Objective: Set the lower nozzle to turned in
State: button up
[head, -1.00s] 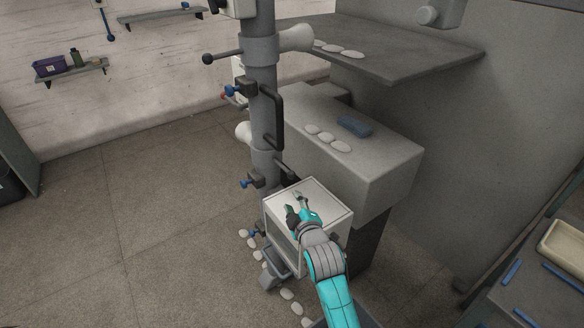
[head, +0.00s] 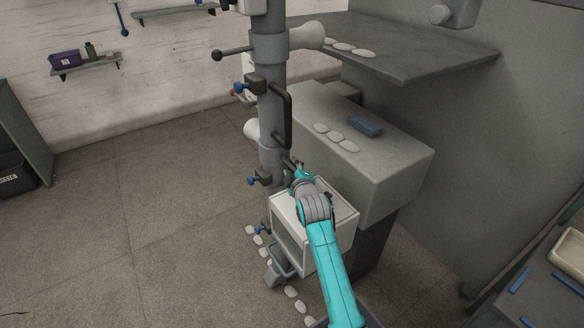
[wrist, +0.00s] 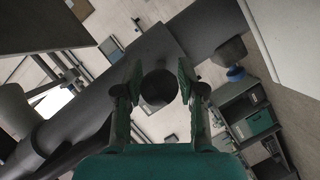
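The grey column (head: 272,130) stands upright in the head view and carries several dark fittings. A short dark stub (head: 289,164) sticks out of it to the right, low down; it looks like the lower nozzle, but I cannot be sure. My gripper (head: 297,171) is at this stub and partly hides it. In the wrist view, a dark round end (wrist: 158,89) shows between the fingers of my gripper (wrist: 160,72), which are spread apart. I see a gap on both sides and cannot tell any contact.
A white box (head: 318,228) stands below my gripper. A dark bar handle (head: 289,118) is on the column just above. A blue-knobbed clamp (head: 260,179) sits at its left. A grey block (head: 385,165) with a blue item (head: 364,126) is on the right. Floor at left is clear.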

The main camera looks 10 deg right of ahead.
jog(key=shift+w+f, duration=0.1)
jog(key=shift+w, duration=0.45)
grip_shut()
